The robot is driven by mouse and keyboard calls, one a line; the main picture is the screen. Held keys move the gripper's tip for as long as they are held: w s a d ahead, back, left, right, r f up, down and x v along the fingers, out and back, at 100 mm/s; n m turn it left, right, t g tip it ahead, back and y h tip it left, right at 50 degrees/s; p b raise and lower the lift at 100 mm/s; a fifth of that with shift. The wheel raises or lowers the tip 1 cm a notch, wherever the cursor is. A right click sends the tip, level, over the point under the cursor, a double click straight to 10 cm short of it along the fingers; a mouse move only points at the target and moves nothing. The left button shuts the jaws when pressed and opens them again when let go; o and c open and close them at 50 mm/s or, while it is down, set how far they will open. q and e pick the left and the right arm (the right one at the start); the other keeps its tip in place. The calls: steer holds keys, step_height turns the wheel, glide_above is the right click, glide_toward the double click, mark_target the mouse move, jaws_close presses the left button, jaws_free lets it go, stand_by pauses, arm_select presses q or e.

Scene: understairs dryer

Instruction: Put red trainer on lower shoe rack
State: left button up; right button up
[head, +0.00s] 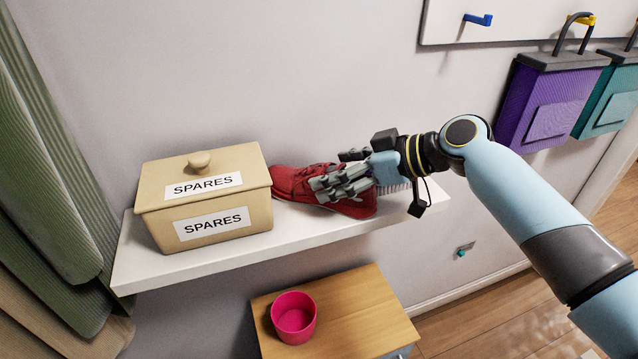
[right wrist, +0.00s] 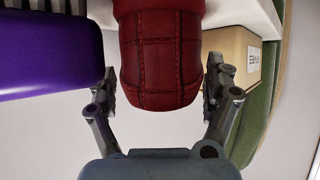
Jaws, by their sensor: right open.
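The red trainer (head: 290,181) lies on the white wall shelf (head: 160,266), just right of the tan box. My right gripper (head: 340,183) is open at the trainer's right part and covers some of it. In the right wrist view, the rounded end of the trainer (right wrist: 160,60) sits between the two open fingers (right wrist: 160,88), with a narrow gap showing on each side. My left gripper is not in view. I cannot make out a lower shoe rack in these frames.
A tan lidded box (head: 225,222) marked SPARES stands left of the trainer. Purple (head: 550,105) and teal (head: 610,100) bags hang at the right. A green curtain (head: 45,160) hangs at the left.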

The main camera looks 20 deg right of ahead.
steer(key=x, duration=0.4)
steer(key=shift+p, duration=0.35)
steer(key=c, duration=1.6)
